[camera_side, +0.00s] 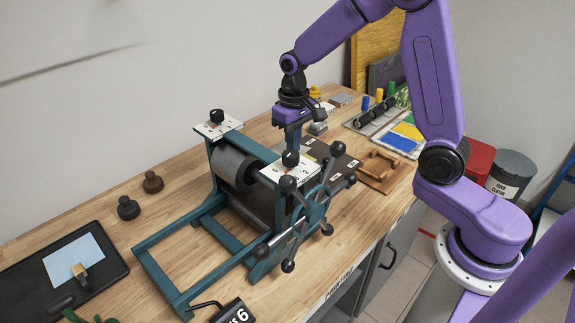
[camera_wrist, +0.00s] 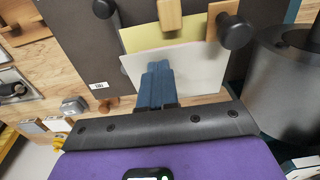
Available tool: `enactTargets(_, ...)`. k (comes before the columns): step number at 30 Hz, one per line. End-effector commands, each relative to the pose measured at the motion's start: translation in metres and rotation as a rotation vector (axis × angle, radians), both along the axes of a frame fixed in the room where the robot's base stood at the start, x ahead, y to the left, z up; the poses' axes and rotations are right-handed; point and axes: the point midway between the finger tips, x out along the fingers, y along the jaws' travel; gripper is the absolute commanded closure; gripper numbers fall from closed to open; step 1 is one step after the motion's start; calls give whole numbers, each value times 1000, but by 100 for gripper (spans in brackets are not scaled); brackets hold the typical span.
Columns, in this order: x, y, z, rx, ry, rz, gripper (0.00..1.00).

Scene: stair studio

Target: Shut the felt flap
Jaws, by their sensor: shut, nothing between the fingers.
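My gripper (camera_side: 292,139) points down just beyond the near top plate of the teal press (camera_side: 262,232); its tips are partly hidden in the side view. In the wrist view its blue fingers (camera_wrist: 156,72) are together and empty. They overlap a pale grey-white sheet (camera_wrist: 190,68), with a yellowish sheet (camera_wrist: 150,36) along its far edge. Both lie over a dark bed (camera_wrist: 85,62), also seen behind the press (camera_side: 338,160). I cannot tell for sure which layer is the felt flap, nor whether the fingers touch it. Wooden pieces (camera_wrist: 170,14) with black knobs (camera_wrist: 235,32) lie at the sheets' far edge.
The press roller (camera_side: 232,168) is close beside the gripper, and the star-shaped hand wheel (camera_side: 310,212) stands on the near side. A black tray (camera_side: 110,265) with blue paper is at the left.

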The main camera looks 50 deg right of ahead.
Motion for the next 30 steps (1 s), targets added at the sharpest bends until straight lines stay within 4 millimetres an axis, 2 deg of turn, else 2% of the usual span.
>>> enactTargets(24, -9, 0, -28, -1, 5, 0, 100)
enactTargets(30, -10, 0, -30, -1, 7, 0, 100)
